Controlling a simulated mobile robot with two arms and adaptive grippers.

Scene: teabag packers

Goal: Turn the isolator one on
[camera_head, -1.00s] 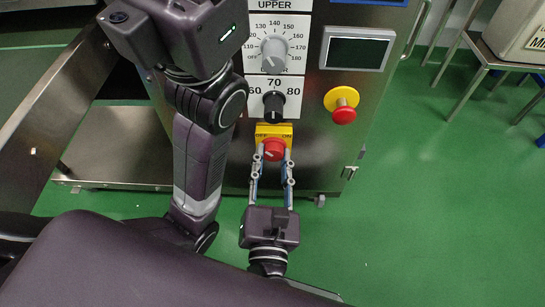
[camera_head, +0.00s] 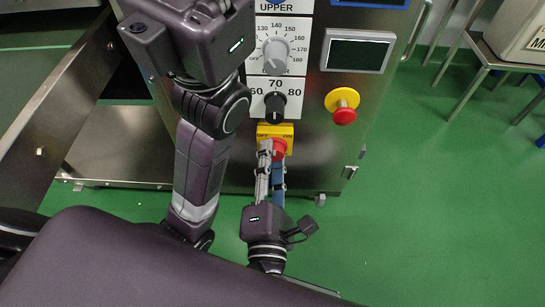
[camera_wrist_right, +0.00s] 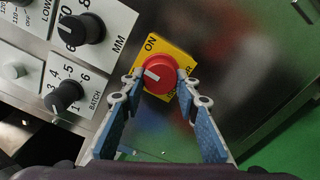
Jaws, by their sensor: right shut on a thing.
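The isolator is a red rotary knob (camera_head: 280,147) on a yellow plate (camera_head: 275,129), low on the steel machine panel. In the right wrist view the red knob (camera_wrist_right: 160,66) has a white pointer mark facing left, and the yellow plate (camera_wrist_right: 179,53) shows "ON" at its upper left. My right gripper (camera_head: 271,156) is shut on the knob. In the right wrist view its fingers (camera_wrist_right: 160,82) lie on both sides of the knob. In the head view the fingers partly cover the knob and the "OFF" side. My left gripper is not seen.
Above the isolator are a black dial (camera_head: 275,106) and a grey dial (camera_head: 276,55). A red emergency button with a yellow collar (camera_head: 343,101) and a dark screen (camera_head: 357,52) are to the right. Green floor (camera_head: 430,220) is clear at lower right.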

